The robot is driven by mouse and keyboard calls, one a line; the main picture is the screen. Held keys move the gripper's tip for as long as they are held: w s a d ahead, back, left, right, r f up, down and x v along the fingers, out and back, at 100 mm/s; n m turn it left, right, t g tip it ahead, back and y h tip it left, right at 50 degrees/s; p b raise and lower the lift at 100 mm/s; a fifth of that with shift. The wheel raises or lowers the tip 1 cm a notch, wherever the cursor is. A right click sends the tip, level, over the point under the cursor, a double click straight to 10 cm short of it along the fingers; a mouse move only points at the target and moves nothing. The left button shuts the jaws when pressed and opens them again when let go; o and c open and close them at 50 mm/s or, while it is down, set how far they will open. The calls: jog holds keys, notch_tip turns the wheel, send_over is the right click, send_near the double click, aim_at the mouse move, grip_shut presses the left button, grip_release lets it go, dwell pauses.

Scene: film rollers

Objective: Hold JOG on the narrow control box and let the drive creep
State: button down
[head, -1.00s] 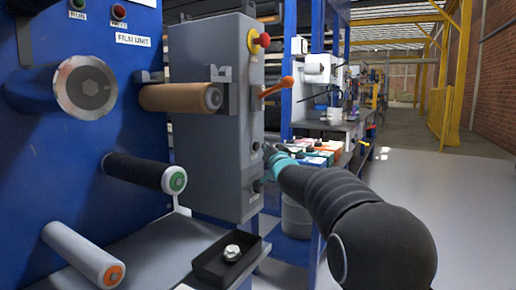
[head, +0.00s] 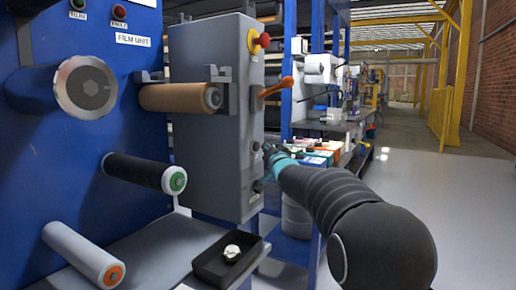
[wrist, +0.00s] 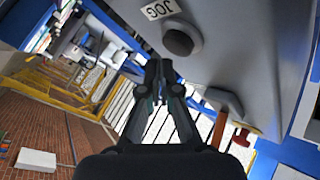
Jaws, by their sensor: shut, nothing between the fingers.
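The narrow control box (head: 205,120) is a tall grey box beside the blue film unit. Its right-hand face carries a red knob (head: 264,40) on yellow, an orange lever (head: 276,88) and small dark buttons. In the wrist view the JOG label (wrist: 161,8) sits beside a round dark button (wrist: 182,39) on the grey face (wrist: 245,50). My gripper (wrist: 158,68) is shut and empty, its tips close to that button in the picture; I cannot tell whether they touch. In the head view my gripper (head: 268,150) is at the box's right-hand face, partly hidden by my wrist.
The blue film unit (head: 130,70) carries a brown roller (head: 172,98), a black roller (head: 133,169) and a white roller (head: 75,247). A black tray (head: 210,265) with a pale metal part lies below the box. Open floor (head: 450,210) lies at the right.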

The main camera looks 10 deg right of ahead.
jog(key=shift+w+a, duration=0.15)
jog(key=shift+w+a, duration=0.15)
jog(key=shift+a, duration=0.05)
jog(key=shift+w+a, duration=0.25)
jog(key=shift+a, duration=0.15)
dwell(1.8)
jog(key=shift+s+d, duration=0.1)
jog(key=shift+d, duration=0.05)
dwell(1.9)
jog(key=shift+s+d, duration=0.4)
jog(key=shift+d, duration=0.2)
jog(key=shift+d+p, duration=0.1)
jog(key=shift+p, duration=0.2)
jog(key=s+d, duration=0.1)
jog(key=d, duration=0.1)
jog(key=s+d+p, duration=0.1)
jog(key=s+d, duration=0.1)
dwell(0.4)
